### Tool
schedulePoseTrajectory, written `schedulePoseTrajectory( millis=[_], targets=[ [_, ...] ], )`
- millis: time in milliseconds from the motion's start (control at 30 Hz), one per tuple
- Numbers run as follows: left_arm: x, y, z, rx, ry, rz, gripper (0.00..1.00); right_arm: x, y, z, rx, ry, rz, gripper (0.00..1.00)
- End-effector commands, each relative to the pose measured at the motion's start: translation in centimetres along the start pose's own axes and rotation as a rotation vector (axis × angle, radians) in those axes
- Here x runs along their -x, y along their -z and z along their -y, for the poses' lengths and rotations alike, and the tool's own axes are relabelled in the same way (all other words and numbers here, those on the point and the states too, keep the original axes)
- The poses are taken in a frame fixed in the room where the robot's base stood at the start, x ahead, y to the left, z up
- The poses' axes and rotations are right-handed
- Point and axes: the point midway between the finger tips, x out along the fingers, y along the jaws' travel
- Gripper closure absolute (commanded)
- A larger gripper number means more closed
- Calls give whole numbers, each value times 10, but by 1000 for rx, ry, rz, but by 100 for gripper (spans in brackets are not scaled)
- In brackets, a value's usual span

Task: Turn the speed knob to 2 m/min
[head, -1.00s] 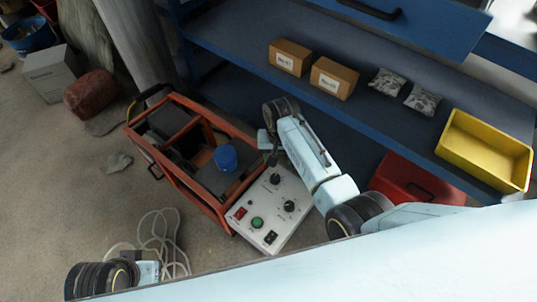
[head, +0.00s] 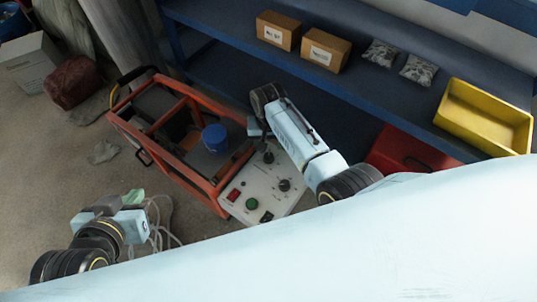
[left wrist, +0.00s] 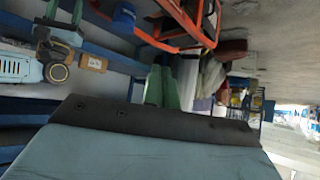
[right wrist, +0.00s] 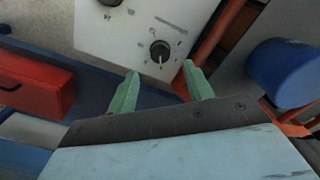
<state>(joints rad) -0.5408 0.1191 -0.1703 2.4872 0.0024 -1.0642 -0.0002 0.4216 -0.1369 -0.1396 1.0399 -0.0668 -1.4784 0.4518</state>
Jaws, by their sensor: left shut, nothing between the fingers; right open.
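The white control panel (head: 250,190) on the orange-framed machine has two black knobs, a red switch, a green button and a dark switch. The upper knob (head: 268,157) is just below my right gripper. In the right wrist view this knob (right wrist: 160,52) lies just beyond and between the open green fingertips of my right gripper (right wrist: 160,80), with no contact visible. Its pale pointer line points down in that view. The other knob (head: 284,185) also shows at the top edge (right wrist: 103,2). Labels are too small to read. My left gripper (head: 134,196) is shut and empty, left of the panel.
The orange frame (head: 180,165) holds a blue cylinder (head: 215,137). A blue shelf behind carries two cartons (head: 325,50), bags (head: 419,70) and a yellow bin (head: 483,117). A red case (head: 410,150) is right of the panel. A pale cable lies near my left gripper.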

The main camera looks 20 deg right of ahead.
Motion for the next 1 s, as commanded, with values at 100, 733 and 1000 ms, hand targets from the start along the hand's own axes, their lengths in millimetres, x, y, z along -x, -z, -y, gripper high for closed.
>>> schedulePoseTrajectory(
  millis=[100, 733, 1000],
  targets=[
    [-3, 20, -4, -2, -11, -121, 100, -10, 0, 0, 0, 0, -1, 49],
    [30, 119, -25, 5, -67, -755, 100, -49, 0, 0, 0, 0, -1, 49],
    [58, 145, -30, 15, -86, -983, 100, -62, 0, 0, 0, 0, -1, 49]
  ],
)
